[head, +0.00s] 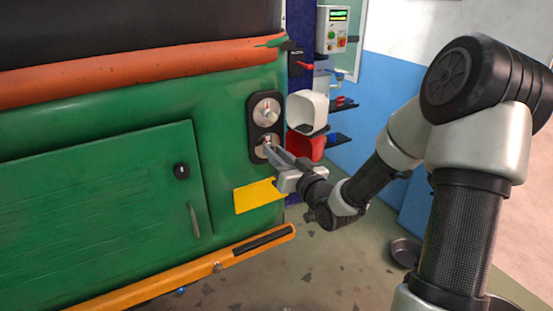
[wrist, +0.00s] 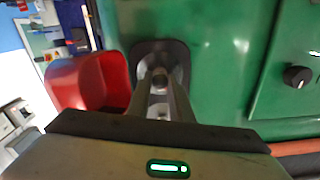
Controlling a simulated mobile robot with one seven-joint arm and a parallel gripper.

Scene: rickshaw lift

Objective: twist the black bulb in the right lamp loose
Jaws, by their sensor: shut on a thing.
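The lamp is a black oval plate (head: 252,128) on the green rickshaw body, with two round silver sockets. The upper socket (head: 265,111) is bare of my gripper. My gripper (head: 268,148) reaches in from the right to the lower socket. In the wrist view, the fingers meet at the lamp around the dark, rounded bulb (wrist: 160,75), in front of the silver reflector. My gripper is shut on the bulb, which still sits at the socket. The fingers hide much of the bulb and socket, so how far it has turned cannot be told.
A red bin (head: 305,147) and a white bin (head: 307,111) hang just right of the lamp, close to my gripper. A yellow plate (head: 258,196) is below. An orange bumper (head: 190,270) runs lower down. A metal bowl (head: 405,251) lies on the floor.

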